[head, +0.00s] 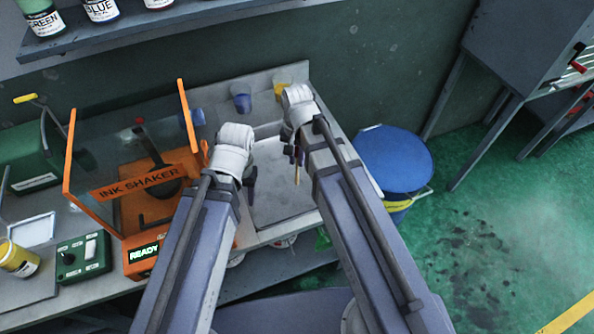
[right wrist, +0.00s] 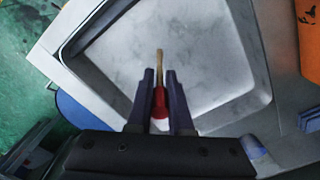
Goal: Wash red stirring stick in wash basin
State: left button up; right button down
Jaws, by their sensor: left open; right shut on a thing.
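The stirring stick (right wrist: 160,98) has a red part between the fingers of my right gripper (right wrist: 160,78) in the right wrist view, and a tan wooden tip sticks out beyond them. My right gripper is shut on it, over the wash basin (right wrist: 215,75). In the head view the tan stick (head: 297,174) hangs below the right gripper (head: 297,155), over the pale basin (head: 285,200). I cannot tell if the tip touches the basin floor. My left gripper (head: 250,185) is open at the basin's left edge, partly hidden by its wrist.
An orange ink shaker (head: 150,180) with a clear guard stands left of the basin. Blue (head: 241,97) and yellow (head: 282,90) cups sit behind it. A blue drum (head: 395,160) stands on the floor to the right. Ink jars line the shelf (head: 170,22) above.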

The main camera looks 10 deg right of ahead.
aim_at(297, 148)
jog(key=shift+r+p, duration=3.1)
jog(key=shift+r, duration=0.3)
notch_tip(297, 148, up, 4)
jog(key=p, duration=0.4)
jog(key=shift+r, duration=0.1)
jog(key=shift+f, duration=0.2)
